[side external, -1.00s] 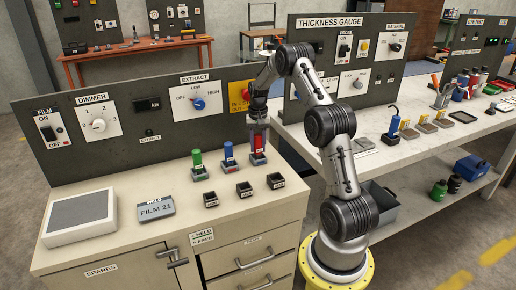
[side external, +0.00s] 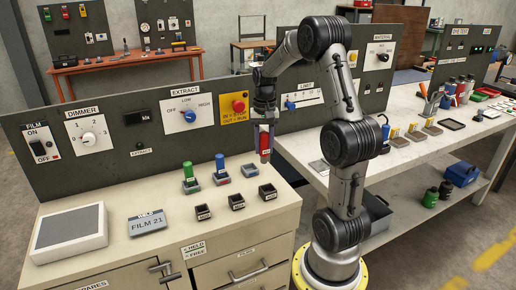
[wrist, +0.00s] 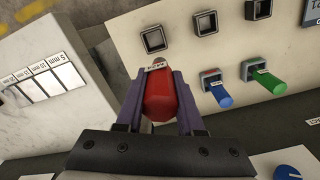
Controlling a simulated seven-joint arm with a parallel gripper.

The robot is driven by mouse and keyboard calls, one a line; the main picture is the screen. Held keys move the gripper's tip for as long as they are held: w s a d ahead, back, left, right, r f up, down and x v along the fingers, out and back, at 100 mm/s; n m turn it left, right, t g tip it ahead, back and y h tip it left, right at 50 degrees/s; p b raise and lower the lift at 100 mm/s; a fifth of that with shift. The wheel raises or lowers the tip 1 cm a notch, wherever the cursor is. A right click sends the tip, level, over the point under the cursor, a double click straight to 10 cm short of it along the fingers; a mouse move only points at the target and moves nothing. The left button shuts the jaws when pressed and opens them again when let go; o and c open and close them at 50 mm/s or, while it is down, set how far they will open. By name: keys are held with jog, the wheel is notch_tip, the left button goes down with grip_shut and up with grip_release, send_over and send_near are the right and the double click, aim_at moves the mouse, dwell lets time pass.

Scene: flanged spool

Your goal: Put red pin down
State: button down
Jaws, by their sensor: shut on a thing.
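My gripper (side external: 265,152) is shut on the red pin (side external: 265,138), which hangs upright above the bench top. In the wrist view the red pin (wrist: 160,98) sits between the two purple-grey fingers, with a small white label near its far end. In the side view an empty back-row holder (side external: 249,171) shows just below and left of the pin. The pin's lower end is clear of the holder. In the wrist view the pin and fingers hide what lies beneath them.
The green pin (side external: 188,172) and blue pin (side external: 220,163) stand in holders to the left. Three empty black sockets, left (side external: 203,212), middle (side external: 236,202) and right (side external: 267,192), line the front. The upright panel (side external: 140,130) stands close behind.

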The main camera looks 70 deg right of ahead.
jog(key=s+a, duration=0.3)
jog(key=a, duration=0.5)
jog(key=s+a, duration=0.2)
jog(key=a, duration=0.6)
jog(key=shift+w+d+f, duration=1.2)
jog(key=shift+w+f, duration=0.7)
jog(key=shift+f, duration=0.1)
jog(key=shift+w+d+f, duration=1.25)
jog(key=shift+w+f, duration=0.65)
jog(key=shift+f, duration=0.15)
jog(key=shift+w+d+f, duration=1.2)
jog(key=shift+w+f, duration=0.7)
jog(key=shift+f, duration=0.1)
jog(key=shift+f, duration=0.3)
jog(key=c, duration=0.5)
grip_release()
